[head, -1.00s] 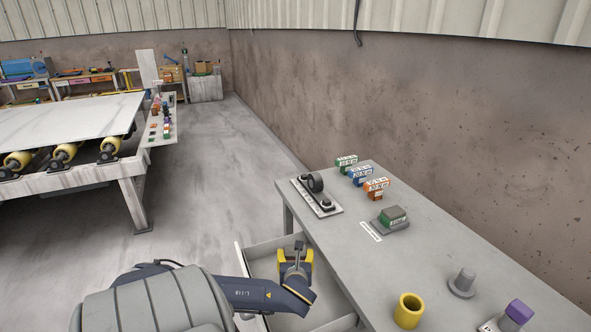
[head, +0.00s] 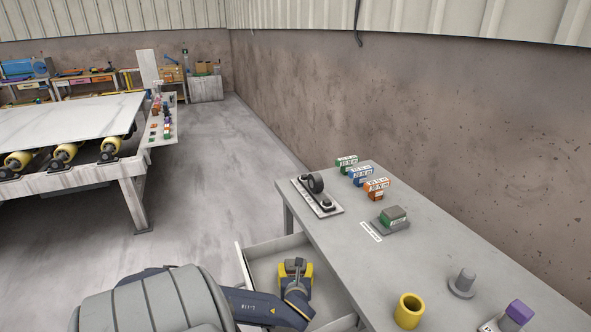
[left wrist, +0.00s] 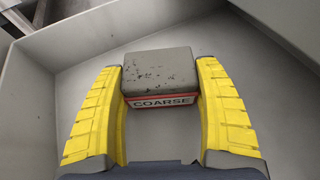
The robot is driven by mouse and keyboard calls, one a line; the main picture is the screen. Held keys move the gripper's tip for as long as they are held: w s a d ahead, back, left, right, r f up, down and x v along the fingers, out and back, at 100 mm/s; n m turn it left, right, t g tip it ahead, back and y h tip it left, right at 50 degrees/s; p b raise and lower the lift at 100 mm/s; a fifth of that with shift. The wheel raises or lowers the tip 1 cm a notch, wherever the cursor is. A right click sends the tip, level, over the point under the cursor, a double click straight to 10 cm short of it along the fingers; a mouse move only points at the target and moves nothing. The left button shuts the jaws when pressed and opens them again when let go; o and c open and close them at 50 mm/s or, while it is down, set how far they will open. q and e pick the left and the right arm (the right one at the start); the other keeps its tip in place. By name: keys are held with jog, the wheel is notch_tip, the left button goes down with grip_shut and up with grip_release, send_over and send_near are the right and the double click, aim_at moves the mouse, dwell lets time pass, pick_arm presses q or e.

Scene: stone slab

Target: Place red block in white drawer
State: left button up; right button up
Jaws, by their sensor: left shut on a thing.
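The red block (left wrist: 160,101) has a grey speckled top and a red side marked COARSE. In the left wrist view it sits between the yellow fingers of my left gripper (left wrist: 161,72), which is shut on it. The white drawer (head: 265,268) is pulled out from the workbench, and its pale walls surround the block in the left wrist view (left wrist: 55,60). In the head view my left gripper (head: 294,265) is inside the drawer's outline. I cannot tell whether the block touches the drawer floor. My right gripper is not in view.
The workbench (head: 440,255) stands to the right of the drawer. On it are a green-and-grey block (head: 393,216), several small labelled boxes (head: 361,176), a yellow cup (head: 408,311) and a purple-topped piece (head: 519,312). The rest of the drawer floor looks clear.

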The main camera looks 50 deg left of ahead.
pick_arm(q)
jog(key=o, duration=1.4)
jog(key=shift+f, duration=0.1)
jog(key=v, duration=1.2)
jog(key=shift+r, duration=0.25)
